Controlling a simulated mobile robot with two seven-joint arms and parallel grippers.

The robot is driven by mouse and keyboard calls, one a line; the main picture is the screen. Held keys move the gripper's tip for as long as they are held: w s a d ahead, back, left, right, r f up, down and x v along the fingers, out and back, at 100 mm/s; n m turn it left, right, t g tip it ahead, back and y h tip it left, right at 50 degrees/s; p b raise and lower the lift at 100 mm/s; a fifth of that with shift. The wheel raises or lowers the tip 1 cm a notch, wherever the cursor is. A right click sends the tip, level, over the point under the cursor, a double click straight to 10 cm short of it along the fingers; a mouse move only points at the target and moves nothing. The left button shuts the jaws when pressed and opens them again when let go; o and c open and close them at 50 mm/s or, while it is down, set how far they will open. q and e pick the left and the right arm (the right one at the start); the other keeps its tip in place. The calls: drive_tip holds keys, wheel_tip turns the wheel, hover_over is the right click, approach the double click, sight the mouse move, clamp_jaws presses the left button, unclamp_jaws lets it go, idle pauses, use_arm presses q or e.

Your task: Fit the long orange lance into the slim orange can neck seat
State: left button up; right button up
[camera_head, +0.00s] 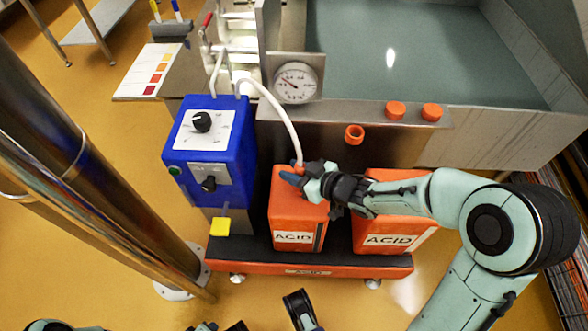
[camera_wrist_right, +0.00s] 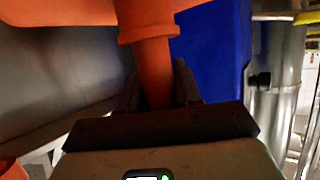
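The slim orange can (camera_head: 291,212) marked ACID stands upright on the low trolley. My right gripper (camera_head: 300,177) is over its top, reaching in from the right. In the right wrist view, an orange shaft (camera_wrist_right: 153,75), which I take as the lance, lies between my right gripper's fingers (camera_wrist_right: 157,88), with both fingers close against it. Just beyond it is an orange ring (camera_wrist_right: 148,34) in line with the shaft. I cannot tell how deep the lance sits in the neck. My left gripper (camera_head: 270,317) shows only in part at the bottom edge; its grip is unclear.
A white hose (camera_head: 281,112) runs from the blue pump box (camera_head: 208,150) to the slim can's top. A wider orange can (camera_head: 395,235) shares the trolley (camera_head: 310,265). Orange fittings (camera_head: 355,134) are on the steel tank. A steel column (camera_head: 100,165) stands at left.

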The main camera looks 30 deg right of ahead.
drive_tip(key=o, duration=0.4)
drive_tip(key=shift+s+d+r, duration=0.15)
drive_tip(key=shift+s, duration=0.05)
use_arm(q)
drive_tip(key=shift+g+h, duration=0.4)
drive_tip(key=shift+g, duration=0.1)
drive_tip(key=shift+s+d+r+p, duration=0.6)
drive_tip(key=shift+s+r+p, duration=0.2)
drive_tip(key=shift+s+r, duration=0.15)
drive_tip(key=shift+s+d+r+p, duration=0.55)
drive_tip(key=shift+s+r+p, duration=0.25)
drive_tip(key=shift+s+r, duration=0.1)
use_arm(e)
drive_tip(key=shift+v, duration=6.4)
drive_tip(key=shift+r, duration=0.1)
use_arm(q)
drive_tip(key=shift+s, duration=0.1)
use_arm(e)
drive_tip(key=shift+s, duration=0.1)
